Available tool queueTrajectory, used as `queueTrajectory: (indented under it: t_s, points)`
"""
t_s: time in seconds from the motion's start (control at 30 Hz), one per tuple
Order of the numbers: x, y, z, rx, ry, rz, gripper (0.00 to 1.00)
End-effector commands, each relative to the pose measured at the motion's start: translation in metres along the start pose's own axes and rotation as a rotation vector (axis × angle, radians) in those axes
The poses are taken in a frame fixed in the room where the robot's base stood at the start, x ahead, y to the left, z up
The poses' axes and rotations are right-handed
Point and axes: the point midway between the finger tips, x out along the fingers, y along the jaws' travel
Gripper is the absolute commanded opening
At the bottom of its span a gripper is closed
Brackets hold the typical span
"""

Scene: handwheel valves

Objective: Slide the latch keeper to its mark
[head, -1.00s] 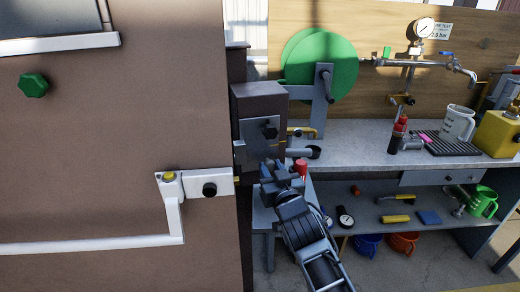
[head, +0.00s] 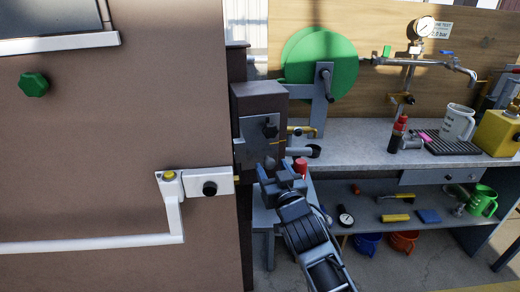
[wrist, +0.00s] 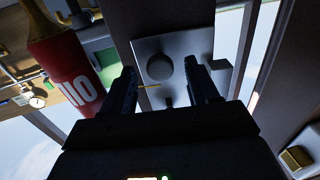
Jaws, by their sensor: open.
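The latch keeper (head: 254,150) is a grey metal plate with a dark round knob (head: 270,131). It sits on the brown post beside the door edge. In the wrist view the keeper plate (wrist: 195,48) is straight ahead, with its knob (wrist: 159,67) between the finger lines. A thin yellow line (wrist: 148,86), possibly the mark, shows below the knob. My gripper (head: 279,170) is open just below the keeper in the head view. Its fingers (wrist: 166,85) flank the knob in the wrist view; I cannot tell whether they touch anything.
The brown door (head: 120,130) with a white push bar (head: 100,245) fills the left. A red cylinder (wrist: 75,75) is close to the left finger in the wrist view.

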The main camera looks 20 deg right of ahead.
Motion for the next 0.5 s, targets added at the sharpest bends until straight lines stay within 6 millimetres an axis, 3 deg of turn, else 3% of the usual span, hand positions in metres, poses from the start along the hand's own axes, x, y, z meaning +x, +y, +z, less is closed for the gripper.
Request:
queueTrajectory:
  t_s: [0.5]
  points:
    - [-0.048,0.0,0.001,-0.001,0.0,-0.001,0.6]
